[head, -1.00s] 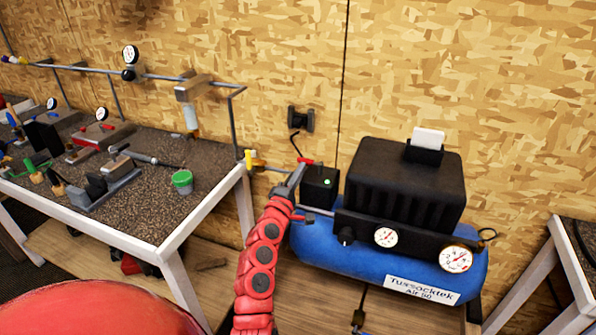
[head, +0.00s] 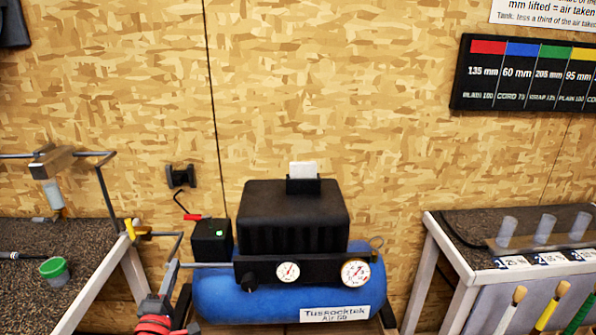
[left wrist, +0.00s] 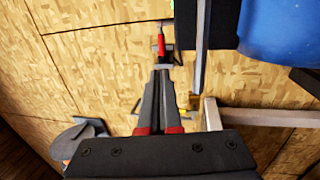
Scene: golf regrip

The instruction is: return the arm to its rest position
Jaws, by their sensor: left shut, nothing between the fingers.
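My left gripper (head: 172,270) reaches up from the bottom of the head view, at the left end of the blue air compressor (head: 215,300). Its fingers are shut with nothing between them; the shut fingertips show in the left wrist view (left wrist: 163,64). The red lever (head: 193,217) by the black box (head: 211,243) is above the fingertips in the head view, apart from them. A red piece shows just beyond the fingertips in the left wrist view. The box's small light is green. My right gripper is not in view.
A workbench (head: 98,300) stands at the left, with a green-lidded cup (head: 54,268). Another bench (head: 452,252) at the right carries clear cups, with brushes hanging in front. The compressor fills the space between them. The board wall (head: 400,160) is close behind.

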